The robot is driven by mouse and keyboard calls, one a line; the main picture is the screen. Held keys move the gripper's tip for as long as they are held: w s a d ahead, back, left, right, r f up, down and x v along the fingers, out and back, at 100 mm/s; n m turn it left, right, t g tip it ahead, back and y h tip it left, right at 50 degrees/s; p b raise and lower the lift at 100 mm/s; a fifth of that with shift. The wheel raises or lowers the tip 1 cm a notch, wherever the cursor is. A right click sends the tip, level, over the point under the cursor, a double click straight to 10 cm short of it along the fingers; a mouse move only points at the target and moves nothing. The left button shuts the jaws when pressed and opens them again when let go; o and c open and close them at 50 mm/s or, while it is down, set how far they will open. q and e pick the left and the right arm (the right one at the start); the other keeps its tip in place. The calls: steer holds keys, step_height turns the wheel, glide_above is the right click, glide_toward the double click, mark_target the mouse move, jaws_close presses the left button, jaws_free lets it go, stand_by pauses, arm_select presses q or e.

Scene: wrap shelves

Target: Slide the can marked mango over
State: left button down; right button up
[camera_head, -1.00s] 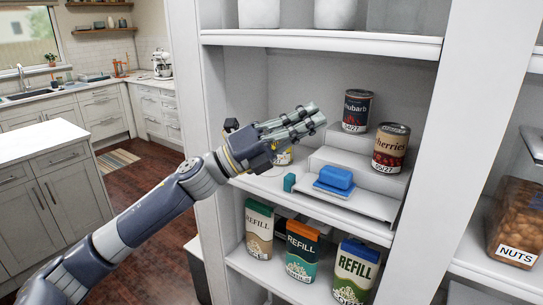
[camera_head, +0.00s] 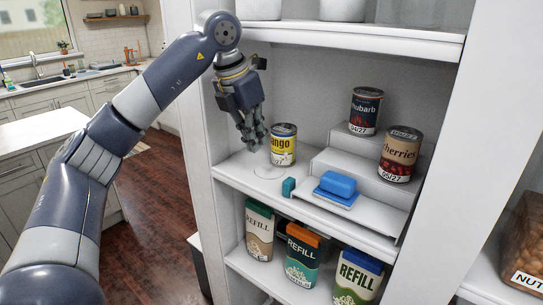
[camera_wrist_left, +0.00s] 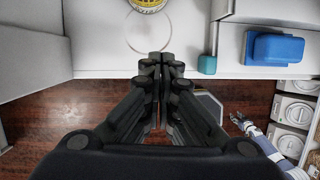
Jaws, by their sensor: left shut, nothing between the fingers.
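The mango can (camera_head: 284,145), with a yellow label, stands upright on the middle shelf (camera_head: 236,172), left of a white stepped riser. Its edge also shows at the top of the left wrist view (camera_wrist_left: 148,4). A faint ring outline (camera_head: 270,171) is marked on the shelf in front of the can. My left gripper (camera_head: 253,143) points down just left of the can, apart from it. Its fingers are shut with nothing between them; they also show in the left wrist view (camera_wrist_left: 161,60) near the shelf's front edge.
The riser (camera_head: 335,160) holds a rhubarb can (camera_head: 365,111) and a cherries can (camera_head: 398,155). A blue block (camera_head: 338,184) lies on its low front step, and a small teal block (camera_head: 288,187) sits at its left. Refill cartons (camera_head: 303,254) stand below.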

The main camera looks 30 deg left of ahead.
arm_select(q)
steer(key=a, duration=0.1)
steer(key=p, duration=0.3)
glide_toward(271, 170)
steer(key=shift+n+y, duration=0.3)
steer(key=shift+y, duration=0.1)
steer(key=f, duration=0.1)
steer(key=s+f, duration=0.1)
steer(key=f, duration=0.1)
steer(key=s+f, duration=0.1)
steer(key=f, duration=0.1)
steer(key=shift+s+d, duration=0.1)
steer(key=shift+s, duration=0.1)
steer(key=w+p, duration=0.2)
steer(key=w, duration=0.1)
steer(key=shift+d+f, duration=0.15)
steer(key=shift+d, duration=0.05)
steer(key=shift+w+d+f+p, duration=0.1)
steer(key=shift+w+f+p, duration=0.05)
steer(key=shift+w+p, duration=0.3)
steer(key=shift+w, duration=0.15)
